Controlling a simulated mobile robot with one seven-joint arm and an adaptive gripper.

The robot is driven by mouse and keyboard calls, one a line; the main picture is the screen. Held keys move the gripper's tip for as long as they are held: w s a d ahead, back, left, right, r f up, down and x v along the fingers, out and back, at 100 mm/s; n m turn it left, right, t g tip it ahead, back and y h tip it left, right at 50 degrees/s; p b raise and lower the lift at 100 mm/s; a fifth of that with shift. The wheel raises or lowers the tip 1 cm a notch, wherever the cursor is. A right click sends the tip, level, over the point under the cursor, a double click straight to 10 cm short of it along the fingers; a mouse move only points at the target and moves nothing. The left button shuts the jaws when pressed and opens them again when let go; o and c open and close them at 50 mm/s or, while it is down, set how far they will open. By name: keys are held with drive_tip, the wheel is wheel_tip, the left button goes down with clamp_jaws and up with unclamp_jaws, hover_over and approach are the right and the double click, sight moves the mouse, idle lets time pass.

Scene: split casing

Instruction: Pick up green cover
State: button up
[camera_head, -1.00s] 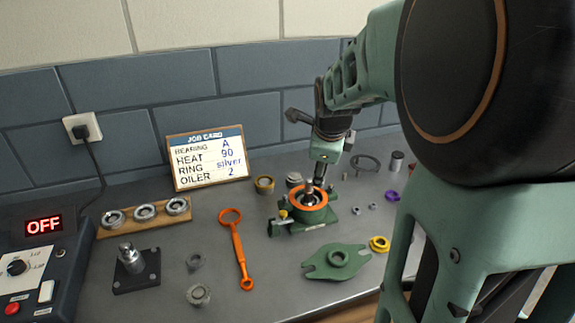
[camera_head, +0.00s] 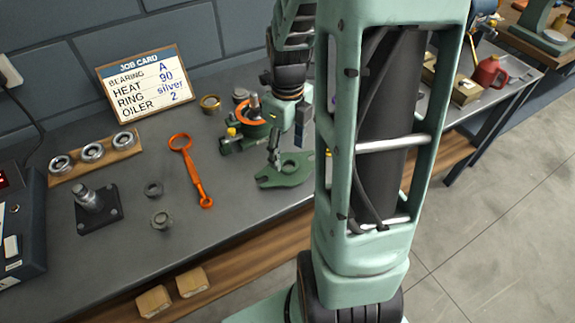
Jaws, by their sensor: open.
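The green cover (camera_head: 291,173) is a flat plate with pointed ears and a raised ring with a hole in its middle. It lies on the grey bench near its front edge, just left of my arm. My gripper (camera_head: 284,142) points down above the back of the cover, with its jaws apart and nothing seen between them. I cannot tell exactly how high it is above the cover. The green casing (camera_head: 236,146) with an orange ring (camera_head: 252,117) stands behind and left of the cover, partly hidden by my gripper.
An orange wrench (camera_head: 192,172) lies left of the casing. A dark-based stand (camera_head: 97,212), a rack of rings (camera_head: 112,157) and a job card (camera_head: 146,84) are farther left. Bare bench lies between wrench and cover.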

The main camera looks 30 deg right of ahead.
sight(289, 168)
drive_tip(key=shift+d+f, duration=0.15)
drive_tip(key=shift+f, duration=2.15)
drive_tip(key=shift+w, duration=0.1)
clamp_jaws()
